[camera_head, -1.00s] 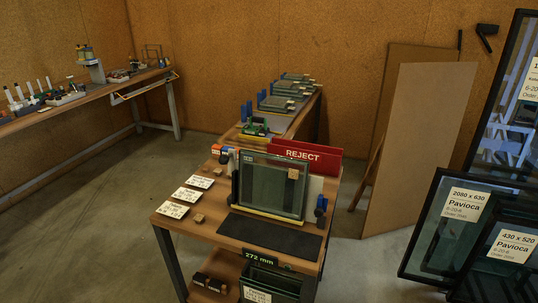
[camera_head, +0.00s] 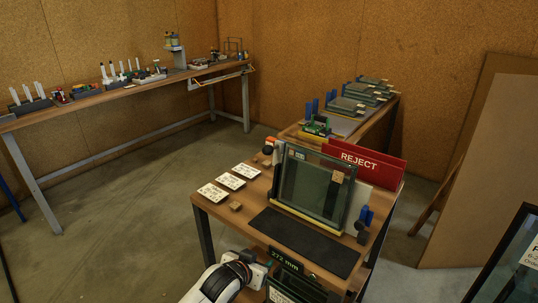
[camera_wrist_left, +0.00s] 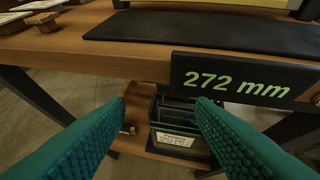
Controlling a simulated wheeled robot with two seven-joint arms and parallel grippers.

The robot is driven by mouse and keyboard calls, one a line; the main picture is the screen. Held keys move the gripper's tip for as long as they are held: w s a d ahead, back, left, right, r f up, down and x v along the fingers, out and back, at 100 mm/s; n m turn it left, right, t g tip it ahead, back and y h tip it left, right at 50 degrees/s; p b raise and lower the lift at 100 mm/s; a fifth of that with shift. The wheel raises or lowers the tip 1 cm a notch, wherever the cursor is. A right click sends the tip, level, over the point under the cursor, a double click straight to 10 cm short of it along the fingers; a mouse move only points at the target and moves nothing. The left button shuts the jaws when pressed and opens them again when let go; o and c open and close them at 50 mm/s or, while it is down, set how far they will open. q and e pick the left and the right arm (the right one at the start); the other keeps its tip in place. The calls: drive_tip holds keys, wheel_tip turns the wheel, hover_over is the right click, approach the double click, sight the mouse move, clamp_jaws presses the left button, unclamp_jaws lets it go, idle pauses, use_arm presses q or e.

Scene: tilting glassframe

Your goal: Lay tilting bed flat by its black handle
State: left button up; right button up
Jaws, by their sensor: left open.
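The tilting bed (camera_head: 306,215) stands tilted up at the back of the near bench, with a yellow lower ledge and a glass pane (camera_head: 312,186) leaning on it. A black-and-blue part (camera_head: 364,222) sits at its right side; I cannot tell whether this is the black handle. My left gripper (camera_head: 262,270) is at the bench's front edge, low and left of the 272 mm display, apart from the bed. In the left wrist view its teal fingers (camera_wrist_left: 160,108) are open with nothing between them. My right gripper is not in view.
A black mat (camera_head: 305,243) lies before the bed. The 272 mm display (camera_wrist_left: 245,82) hangs at the front edge, above a dark bin (camera_wrist_left: 180,128). White cards (camera_head: 230,181) lie left on the bench. A red REJECT bin (camera_head: 363,160) stands behind.

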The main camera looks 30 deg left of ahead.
use_arm(q)
wheel_tip(320, 180, up, 7)
drive_tip(key=w+t, duration=0.1)
drive_tip(key=t, duration=0.1)
drive_tip(key=n+t+y, duration=0.1)
drive_tip(key=n+t, duration=0.1)
drive_tip(key=t, duration=0.3)
approach(265, 152)
drive_tip(key=w, duration=0.3)
drive_tip(key=w+a, duration=0.1)
drive_tip(key=w, duration=0.6)
drive_tip(key=shift+w+a, duration=0.3)
drive_tip(key=shift+w, duration=0.45)
drive_tip(key=shift+c, duration=0.4)
drive_tip(key=shift+p, duration=0.3)
clamp_jaws()
